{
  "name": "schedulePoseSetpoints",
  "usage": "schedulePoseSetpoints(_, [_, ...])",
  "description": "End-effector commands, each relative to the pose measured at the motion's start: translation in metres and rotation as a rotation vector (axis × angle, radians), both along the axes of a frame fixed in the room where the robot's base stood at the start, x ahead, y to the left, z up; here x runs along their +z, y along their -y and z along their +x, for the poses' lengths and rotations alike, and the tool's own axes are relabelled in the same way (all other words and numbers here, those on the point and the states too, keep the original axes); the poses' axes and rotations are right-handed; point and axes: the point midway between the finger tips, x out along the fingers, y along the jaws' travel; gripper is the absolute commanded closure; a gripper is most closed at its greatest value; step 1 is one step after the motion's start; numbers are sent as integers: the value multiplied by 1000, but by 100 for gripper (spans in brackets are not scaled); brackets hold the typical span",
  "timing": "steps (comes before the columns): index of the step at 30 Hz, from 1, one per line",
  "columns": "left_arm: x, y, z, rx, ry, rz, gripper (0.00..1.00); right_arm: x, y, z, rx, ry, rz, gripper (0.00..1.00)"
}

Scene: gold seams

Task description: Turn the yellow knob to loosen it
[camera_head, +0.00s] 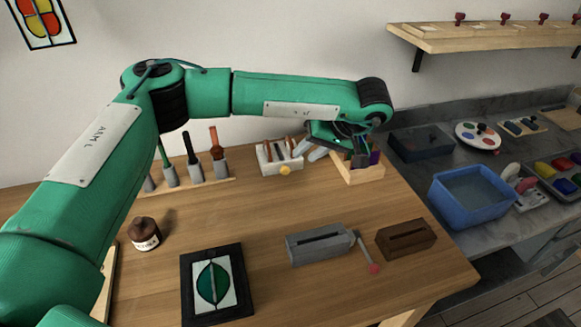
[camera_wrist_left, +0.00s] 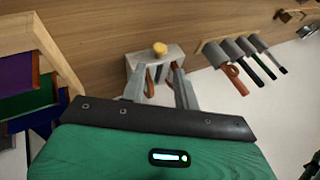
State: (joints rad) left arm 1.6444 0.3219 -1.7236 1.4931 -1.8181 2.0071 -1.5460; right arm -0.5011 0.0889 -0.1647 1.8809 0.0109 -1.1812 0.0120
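The yellow knob (camera_head: 285,170) sits on the front face of a pale block (camera_head: 268,165) at the back of the wooden table. Several tools with brown handles stand in this block. My left gripper (camera_head: 309,150) is just to the right of and above the block, and its fingers look apart. In the left wrist view the two grey fingers (camera_wrist_left: 160,82) are spread and reach toward the block. The yellow knob (camera_wrist_left: 159,48) shows beyond the fingertips, and no finger touches it. My right gripper is in neither view.
A wooden box with coloured pieces (camera_head: 362,172) stands right of the block. A tool rack (camera_head: 190,187) is to its left. A grey slotted block (camera_head: 318,245), a brown block (camera_head: 406,238), a jar (camera_head: 145,236) and a black-framed panel (camera_head: 216,285) are nearer. The table's middle is clear.

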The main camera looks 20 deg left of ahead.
Motion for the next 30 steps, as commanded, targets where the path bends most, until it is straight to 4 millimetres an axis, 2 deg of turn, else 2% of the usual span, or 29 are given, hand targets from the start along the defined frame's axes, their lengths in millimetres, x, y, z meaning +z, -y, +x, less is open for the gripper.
schedulePoseSetpoints(6, [-37, -28, 2, 2, -3, 0, 69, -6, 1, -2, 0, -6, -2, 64])
schedulePoseSetpoints(12, [-58, -43, 4, 0, 0, -1, 69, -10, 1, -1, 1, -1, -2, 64])
schedulePoseSetpoints(24, [-65, -48, 5, 0, 0, -1, 69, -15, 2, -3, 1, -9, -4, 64])
schedulePoseSetpoints(25, [-65, -48, 5, 0, 0, -1, 71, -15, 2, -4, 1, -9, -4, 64])
schedulePoseSetpoints(29, [-65, -48, 5, 0, 0, -1, 97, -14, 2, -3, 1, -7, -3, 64])
schedulePoseSetpoints(30, [-65, -48, 5, 0, 0, -1, 100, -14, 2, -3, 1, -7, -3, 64])
